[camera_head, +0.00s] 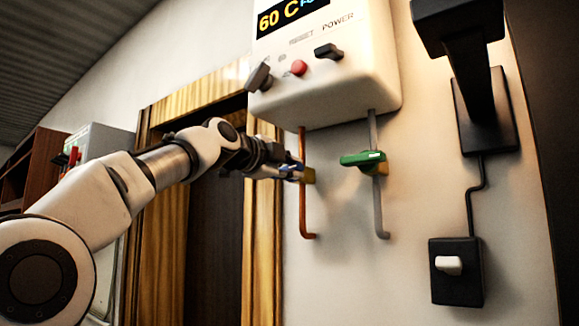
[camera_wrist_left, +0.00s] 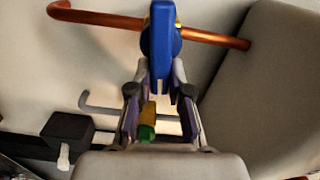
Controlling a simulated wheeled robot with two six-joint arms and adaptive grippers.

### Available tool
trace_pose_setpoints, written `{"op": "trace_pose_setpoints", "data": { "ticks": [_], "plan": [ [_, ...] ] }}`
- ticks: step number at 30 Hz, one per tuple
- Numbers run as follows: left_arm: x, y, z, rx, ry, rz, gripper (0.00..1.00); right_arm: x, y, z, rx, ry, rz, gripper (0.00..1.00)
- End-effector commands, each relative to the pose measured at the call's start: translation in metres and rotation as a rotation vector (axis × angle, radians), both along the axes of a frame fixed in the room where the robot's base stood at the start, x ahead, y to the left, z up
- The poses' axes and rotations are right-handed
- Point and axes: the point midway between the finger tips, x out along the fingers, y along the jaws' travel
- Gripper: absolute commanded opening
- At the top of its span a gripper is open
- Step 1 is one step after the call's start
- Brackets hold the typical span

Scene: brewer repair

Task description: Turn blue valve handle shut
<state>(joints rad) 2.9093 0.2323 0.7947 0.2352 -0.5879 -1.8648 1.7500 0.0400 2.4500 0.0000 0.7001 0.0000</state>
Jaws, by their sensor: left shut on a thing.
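The blue valve handle (camera_wrist_left: 162,45) sits on the copper pipe (camera_head: 302,215) under the white heater box. In the head view only a little of the blue handle (camera_head: 291,168) shows past my fingers. My left gripper (camera_head: 285,171) reaches it from the left and is shut on the handle. In the left wrist view its fingers (camera_wrist_left: 161,75) close on the near end of the handle, which points toward the gripper and crosses the pipe. The green valve handle (camera_head: 363,158) on the grey pipe lies just to the right. My right gripper is not in view.
The white heater (camera_head: 330,85) with a display, red button and black knobs hangs above. A black switch box (camera_head: 456,272) and a black wall fixture (camera_head: 487,110) are at right. A wooden door frame (camera_head: 262,230) stands behind my arm.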

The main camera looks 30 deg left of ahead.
Motion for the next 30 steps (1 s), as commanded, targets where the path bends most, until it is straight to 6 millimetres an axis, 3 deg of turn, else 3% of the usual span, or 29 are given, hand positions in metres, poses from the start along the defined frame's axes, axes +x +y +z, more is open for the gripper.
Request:
{"op": "trace_pose_setpoints", "data": {
  "ticks": [9, 24, 25, 27, 30],
  "plan": [
    [-0.0023, 0.0018, 0.0041, 0.126, -0.026, 0.007, 0.0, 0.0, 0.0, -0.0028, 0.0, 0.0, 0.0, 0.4],
    [-0.0033, 0.002, 0.0059, 0.148, -0.031, 0.007, 0.0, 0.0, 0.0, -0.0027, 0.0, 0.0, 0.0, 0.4],
    [-0.0033, 0.002, 0.006, 0.148, -0.031, 0.007, 0.23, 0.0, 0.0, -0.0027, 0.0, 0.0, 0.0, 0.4],
    [-0.0032, 0.002, 0.0058, 0.148, -0.031, 0.007, 0.44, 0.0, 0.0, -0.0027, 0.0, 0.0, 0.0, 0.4],
    [-0.0023, 0.0017, 0.0038, 0.147, -0.027, 0.006, 0.44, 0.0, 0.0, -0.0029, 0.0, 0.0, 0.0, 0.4]
  ]
}}
